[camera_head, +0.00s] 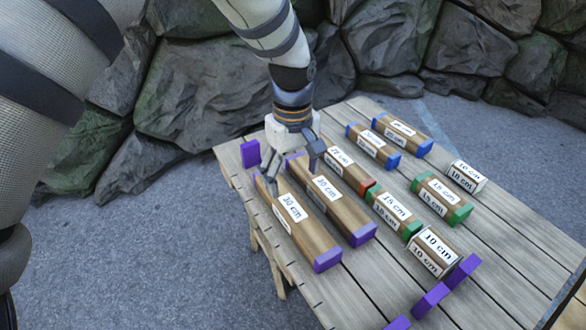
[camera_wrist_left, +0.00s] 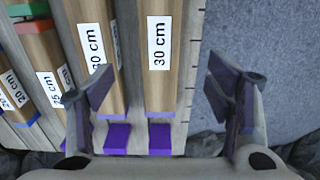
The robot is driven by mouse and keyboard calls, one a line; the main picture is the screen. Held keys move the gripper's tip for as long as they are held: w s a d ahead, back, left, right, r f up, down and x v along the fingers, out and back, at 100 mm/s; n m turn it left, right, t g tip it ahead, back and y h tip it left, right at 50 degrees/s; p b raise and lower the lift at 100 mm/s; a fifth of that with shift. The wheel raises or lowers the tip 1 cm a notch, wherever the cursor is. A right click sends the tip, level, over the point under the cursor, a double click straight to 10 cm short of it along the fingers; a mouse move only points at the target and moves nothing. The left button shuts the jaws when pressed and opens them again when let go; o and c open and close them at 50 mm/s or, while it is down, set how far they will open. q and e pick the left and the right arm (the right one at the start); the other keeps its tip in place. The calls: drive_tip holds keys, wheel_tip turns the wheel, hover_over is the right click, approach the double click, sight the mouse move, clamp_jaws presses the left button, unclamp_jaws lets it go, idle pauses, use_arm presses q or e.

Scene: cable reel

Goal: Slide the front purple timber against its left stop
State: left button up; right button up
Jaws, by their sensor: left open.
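The front purple timber (camera_head: 308,227) is a long brown block with purple ends and a 30 cm label, at the table's near left edge. It also shows in the left wrist view (camera_wrist_left: 160,88). Its left stop is a purple block (camera_head: 250,153), seen in the wrist view (camera_wrist_left: 160,139) just beyond the timber's purple end, with a narrow gap apparent. My left gripper (camera_head: 292,172) is open over the timber's left end; in the wrist view its fingers (camera_wrist_left: 164,95) spread to either side of it. Contact cannot be told. My right gripper is not in view.
A second purple-ended timber (camera_head: 335,204) lies close beside the front one. Shorter timbers with red, green, blue and white ends fill the rows behind. Purple stops (camera_head: 430,300) stand at the table's right. The slatted table (camera_head: 365,292) has bare room beyond the front timber's right end.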

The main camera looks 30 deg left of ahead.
sight(293, 207)
use_arm(q)
wheel_tip(293, 207, down, 12)
drive_tip(key=shift+w+f+b, duration=0.1)
drive_tip(key=shift+b, duration=0.55)
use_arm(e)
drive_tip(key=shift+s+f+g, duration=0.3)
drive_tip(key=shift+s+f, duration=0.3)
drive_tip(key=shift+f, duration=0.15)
